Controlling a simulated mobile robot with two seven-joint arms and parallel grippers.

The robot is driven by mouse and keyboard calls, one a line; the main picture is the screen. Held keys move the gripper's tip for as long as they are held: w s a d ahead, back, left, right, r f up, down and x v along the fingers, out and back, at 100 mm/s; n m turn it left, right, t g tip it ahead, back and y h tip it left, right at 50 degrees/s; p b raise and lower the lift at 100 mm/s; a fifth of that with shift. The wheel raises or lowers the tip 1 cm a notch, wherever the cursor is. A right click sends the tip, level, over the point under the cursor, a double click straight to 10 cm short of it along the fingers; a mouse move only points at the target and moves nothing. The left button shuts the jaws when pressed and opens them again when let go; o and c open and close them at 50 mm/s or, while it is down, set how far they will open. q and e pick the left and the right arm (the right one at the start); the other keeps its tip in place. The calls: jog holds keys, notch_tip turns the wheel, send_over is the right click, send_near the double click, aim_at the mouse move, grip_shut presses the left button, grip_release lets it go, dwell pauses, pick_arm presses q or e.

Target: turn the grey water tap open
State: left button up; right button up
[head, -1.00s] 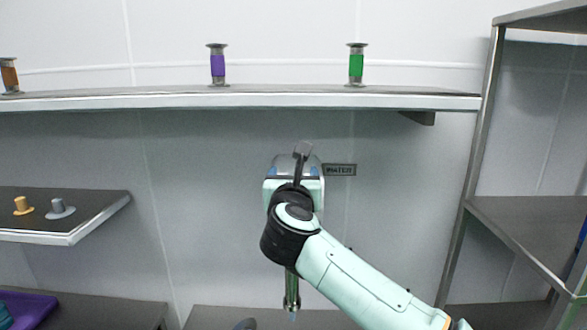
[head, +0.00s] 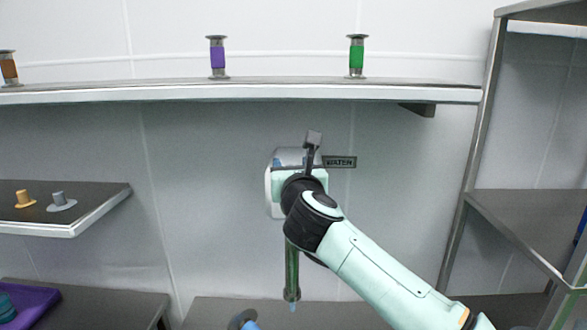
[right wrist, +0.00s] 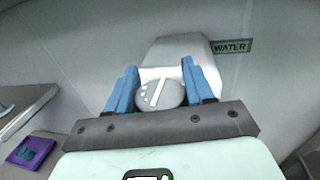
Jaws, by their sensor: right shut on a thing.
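The grey water tap's round knob (right wrist: 160,93), with a white bar mark across it, sits between the blue fingers of my right gripper (right wrist: 159,72) in the right wrist view. The fingers are shut on it from both sides. The tap's pale body (right wrist: 178,48) shows behind the knob. In the head view the grey top of the tap (head: 290,157) shows on the wall, and my right wrist hides the knob. The tap's spout (head: 292,270) hangs below, with a small light-blue bit at its tip. My left gripper is not in view.
A WATER label (head: 340,162) is right of the tap. A long shelf (head: 240,93) runs above. A side shelf (head: 95,218) at left holds yellow and grey pegs. A cut-off grey and blue thing (head: 243,321) is below the spout. A rack (head: 530,225) stands right.

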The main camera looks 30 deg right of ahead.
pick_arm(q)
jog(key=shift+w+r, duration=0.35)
pick_arm(e)
jog(key=shift+a+n+t+y, duration=0.1)
jog(key=shift+n+t+y, duration=0.2)
jog(key=shift+n+y, duration=0.3)
jog(key=o, duration=1)
jog(key=shift+c, duration=0.2)
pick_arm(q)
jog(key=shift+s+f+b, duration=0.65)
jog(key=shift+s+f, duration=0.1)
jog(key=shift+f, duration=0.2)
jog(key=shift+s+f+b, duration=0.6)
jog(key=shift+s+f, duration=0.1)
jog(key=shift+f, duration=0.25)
pick_arm(e)
jog(key=v, duration=1.3)
jog(key=shift+s, duration=0.2)
